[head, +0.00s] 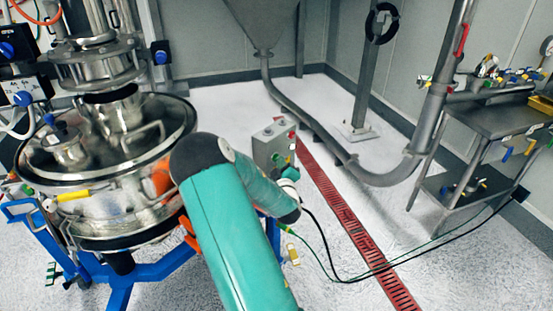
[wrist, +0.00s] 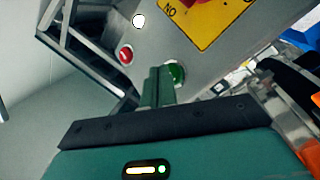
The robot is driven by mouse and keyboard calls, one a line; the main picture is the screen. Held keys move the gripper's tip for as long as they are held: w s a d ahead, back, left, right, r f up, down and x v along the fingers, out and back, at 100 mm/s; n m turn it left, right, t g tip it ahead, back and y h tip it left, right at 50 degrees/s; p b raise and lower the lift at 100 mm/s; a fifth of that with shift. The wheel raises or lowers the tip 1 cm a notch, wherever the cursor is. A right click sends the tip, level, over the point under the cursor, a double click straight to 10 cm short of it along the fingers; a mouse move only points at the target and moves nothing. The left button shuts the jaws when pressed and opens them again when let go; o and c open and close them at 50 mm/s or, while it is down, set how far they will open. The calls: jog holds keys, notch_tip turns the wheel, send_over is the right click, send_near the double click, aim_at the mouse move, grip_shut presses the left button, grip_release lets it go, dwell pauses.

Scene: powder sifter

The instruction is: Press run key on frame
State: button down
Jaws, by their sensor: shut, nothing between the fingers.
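The grey control box (head: 270,143) stands on the frame beside the sifter in the head view, with small red and green parts on its right side. In the wrist view its tilted panel (wrist: 205,50) fills the upper middle. It carries a green button (wrist: 177,72), which looks like the run key, a red button (wrist: 125,54) and a small white round part (wrist: 139,21). My gripper (wrist: 158,72) is shut and empty, its fingertips just beside the green button's left edge. I cannot tell whether they touch it.
The steel sifter (head: 110,180) on its blue frame (head: 150,270) stands at the left. A yellow warning label (wrist: 208,20) is on the panel. Black and green cables run over the floor past a red drain grate (head: 345,215). A steel bench (head: 490,120) stands right.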

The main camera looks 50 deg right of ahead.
jog(key=shift+w, duration=0.3)
dwell(0.5)
jog(key=shift+s, duration=0.85)
jog(key=shift+s, duration=2.5)
